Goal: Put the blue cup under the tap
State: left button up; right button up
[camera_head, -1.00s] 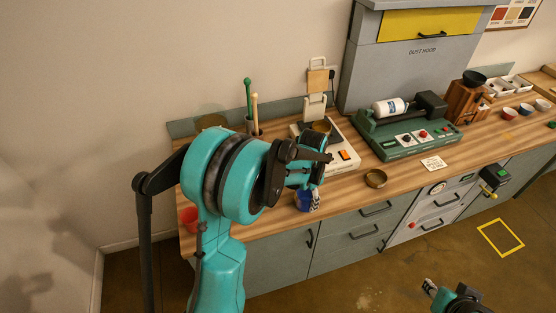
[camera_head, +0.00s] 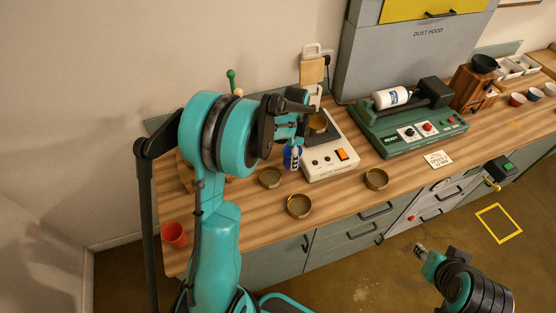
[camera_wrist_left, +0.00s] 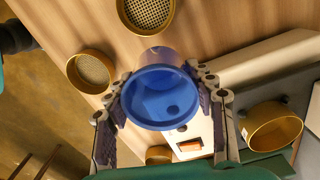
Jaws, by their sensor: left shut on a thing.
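The blue cup (camera_head: 292,157) is between the fingers of my left gripper (camera_head: 294,143), over the wooden bench just left of a white machine. In the left wrist view the fingers of my left gripper (camera_wrist_left: 158,84) press on both sides of the cup (camera_wrist_left: 160,98), and I look into its open, empty-looking mouth. Whether its base touches the bench I cannot tell. My right gripper (camera_head: 421,250) is low at the right, away from the bench; its fingers are too small to read. I cannot make out a tap in either view.
The white machine (camera_head: 322,165) has a brass sieve on it. Brass sieves (camera_head: 270,177) (camera_head: 299,206) (camera_head: 376,179) lie in front and nearby. A red cup (camera_head: 174,235) stands at the left bench edge. A green roller machine (camera_head: 408,130) stands right of the white one.

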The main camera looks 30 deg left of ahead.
pick_arm(q)
jog(key=f, duration=0.4)
jog(key=shift+s+d+f+b, duration=0.15)
jog(key=shift+s+b, duration=0.1)
jog(key=shift+b, duration=0.1)
jog(key=shift+f, duration=0.3)
jog(key=shift+w+f+b, duration=0.1)
jog(key=shift+f+b, duration=0.3)
jog(key=shift+f, duration=1.3)
jog(key=shift+f, duration=0.1)
jog(key=o, duration=1.1)
jog(key=shift+o, duration=0.2)
